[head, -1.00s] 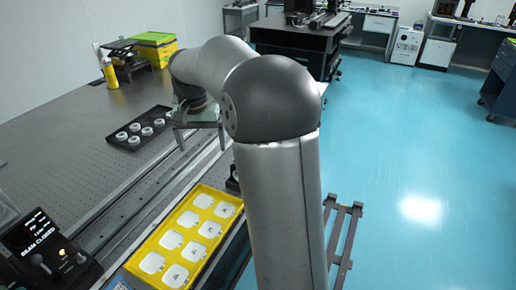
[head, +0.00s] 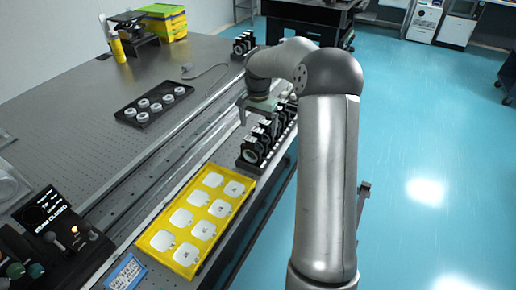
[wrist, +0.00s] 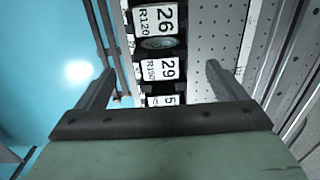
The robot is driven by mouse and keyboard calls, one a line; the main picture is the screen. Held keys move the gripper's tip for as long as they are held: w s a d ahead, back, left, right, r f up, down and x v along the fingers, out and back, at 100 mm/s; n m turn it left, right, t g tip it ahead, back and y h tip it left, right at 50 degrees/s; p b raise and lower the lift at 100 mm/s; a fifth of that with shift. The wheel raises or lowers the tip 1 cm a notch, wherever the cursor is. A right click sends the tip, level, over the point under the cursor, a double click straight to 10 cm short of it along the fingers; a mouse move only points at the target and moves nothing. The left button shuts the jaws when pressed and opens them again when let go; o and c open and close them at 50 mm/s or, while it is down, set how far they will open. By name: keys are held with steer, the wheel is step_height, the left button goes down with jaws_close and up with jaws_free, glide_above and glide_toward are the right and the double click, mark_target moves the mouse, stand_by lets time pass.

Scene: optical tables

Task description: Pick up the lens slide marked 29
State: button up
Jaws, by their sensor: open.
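The lens slide marked 29 (wrist: 165,69) shows in the wrist view, with a white label reading 29 and R150. It stands in a row between the slide marked 26 (wrist: 156,20) and another slide whose label is partly cut off (wrist: 162,100). In the head view the row of black slides (head: 257,148) stands along the rail, partly behind my arm. My gripper (wrist: 155,80) is open and empty in the wrist view, its fingers on either side of the row and apart from it. In the head view my gripper (head: 258,112) is over the row.
A yellow tray (head: 160,240) with several white pieces lies in front of the row. A black tray (head: 125,117) with several round pieces sits on the perforated table at left. More black slides (head: 243,45) stand farther back. A control box (head: 50,235) is at lower left.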

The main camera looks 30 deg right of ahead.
mark_target(258, 143)
steer(key=shift+a+f+p, duration=0.1)
steer(key=shift+f+p, duration=0.4)
steer(key=shift+f, duration=2.35)
steer(key=c, duration=1.5)
